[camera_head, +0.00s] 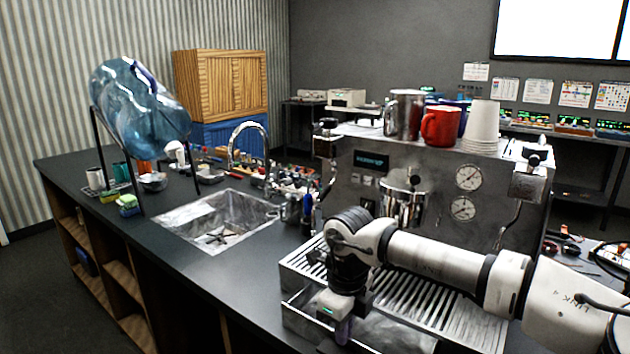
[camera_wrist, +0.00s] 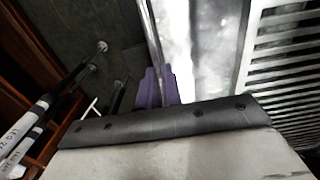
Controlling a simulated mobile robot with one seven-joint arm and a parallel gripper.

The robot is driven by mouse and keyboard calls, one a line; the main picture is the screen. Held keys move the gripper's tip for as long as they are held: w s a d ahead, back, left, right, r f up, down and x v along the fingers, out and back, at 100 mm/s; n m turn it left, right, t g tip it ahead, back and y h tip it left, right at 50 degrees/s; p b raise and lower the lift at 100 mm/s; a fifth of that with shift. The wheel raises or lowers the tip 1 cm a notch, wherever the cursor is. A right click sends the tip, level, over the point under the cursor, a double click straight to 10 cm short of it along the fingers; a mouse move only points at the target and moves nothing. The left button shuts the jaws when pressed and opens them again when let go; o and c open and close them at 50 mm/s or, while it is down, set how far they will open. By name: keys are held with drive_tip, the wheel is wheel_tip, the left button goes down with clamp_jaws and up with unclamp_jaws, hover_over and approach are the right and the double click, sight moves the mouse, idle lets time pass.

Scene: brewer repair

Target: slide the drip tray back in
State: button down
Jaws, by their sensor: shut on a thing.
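The drip tray (camera_head: 390,335) is a shiny metal pan low at the front of the espresso machine (camera_head: 350,190), under the slatted grate (camera_head: 440,310). It sticks out at the front, and my arm covers part of it. My gripper (camera_head: 343,328) points down at the tray's front edge. In the wrist view, the purple fingers of my gripper (camera_wrist: 157,88) are shut on the thin front wall of the drip tray (camera_wrist: 197,45). The grate (camera_wrist: 285,50) lies to the right there. How far the tray sticks out is hard to tell.
A sink (camera_head: 215,220) with a faucet is set in the dark counter (camera_head: 185,265) left of the machine. A blue water jug (camera_head: 138,105) lies on a stand further left. Cups, including a red mug (camera_head: 440,126), stand on top of the machine.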

drive_tip(key=shift+w+d, duration=0.7)
drive_tip(key=shift+w, duration=0.2)
drive_tip(key=shift+w+d, duration=0.65)
drive_tip(key=shift+w, duration=0.25)
